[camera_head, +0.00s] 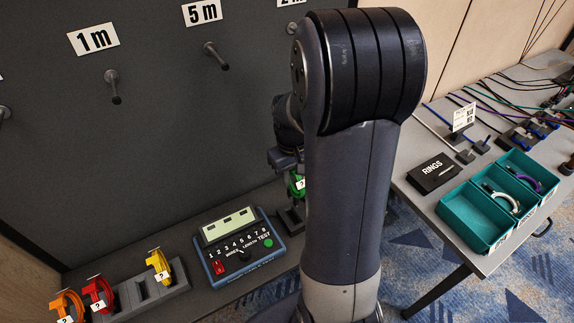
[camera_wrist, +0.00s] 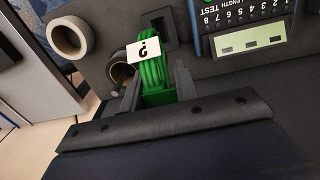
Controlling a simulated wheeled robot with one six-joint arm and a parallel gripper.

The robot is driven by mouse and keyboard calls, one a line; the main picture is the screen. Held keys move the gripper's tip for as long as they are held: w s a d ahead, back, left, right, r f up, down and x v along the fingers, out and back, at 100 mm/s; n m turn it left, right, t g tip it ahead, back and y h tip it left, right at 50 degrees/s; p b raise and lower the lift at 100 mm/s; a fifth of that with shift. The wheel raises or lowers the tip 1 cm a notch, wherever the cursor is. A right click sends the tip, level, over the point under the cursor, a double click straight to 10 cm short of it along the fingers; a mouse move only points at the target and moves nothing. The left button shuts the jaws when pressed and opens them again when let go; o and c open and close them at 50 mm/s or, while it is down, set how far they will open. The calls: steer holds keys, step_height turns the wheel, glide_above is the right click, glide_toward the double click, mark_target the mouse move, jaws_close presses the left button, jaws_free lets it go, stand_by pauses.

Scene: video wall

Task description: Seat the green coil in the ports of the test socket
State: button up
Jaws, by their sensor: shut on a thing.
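The green coil (camera_wrist: 153,72) with a white "?" tag sits between the two fingers of my gripper (camera_wrist: 157,88), which is shut on it. In the head view the coil (camera_head: 295,186) shows beside my arm, which hides much of it and of my gripper (camera_head: 291,172). A dark socket block (camera_head: 291,220) is just below the coil, right of the blue tester. In the wrist view a dark block with a square opening (camera_wrist: 176,28), likely the socket, lies just beyond the coil. I cannot tell whether the coil touches or enters its ports.
The blue tester (camera_head: 240,245) stands left of the socket; it also shows in the wrist view (camera_wrist: 250,38). Tape-like rolls (camera_wrist: 70,37) lie near my gripper. Teal bins (camera_head: 473,222) are on the right table.

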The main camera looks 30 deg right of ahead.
mark_target(293, 190)
steer(key=shift+f+b, duration=2.35)
steer(key=shift+f, duration=0.7)
steer(key=shift+f+b, duration=0.3)
steer(key=shift+f, duration=0.45)
steer(key=shift+f+b, duration=0.25)
steer(key=shift+b, duration=0.15)
steer(key=shift+f, duration=0.3)
steer(key=shift+f+b, duration=0.1)
steer(key=shift+b, duration=0.25)
steer(key=shift+f+b, duration=0.35)
steer(key=shift+f, duration=0.15)
steer(key=shift+d+f, duration=0.1)
steer(key=shift+f, duration=0.1)
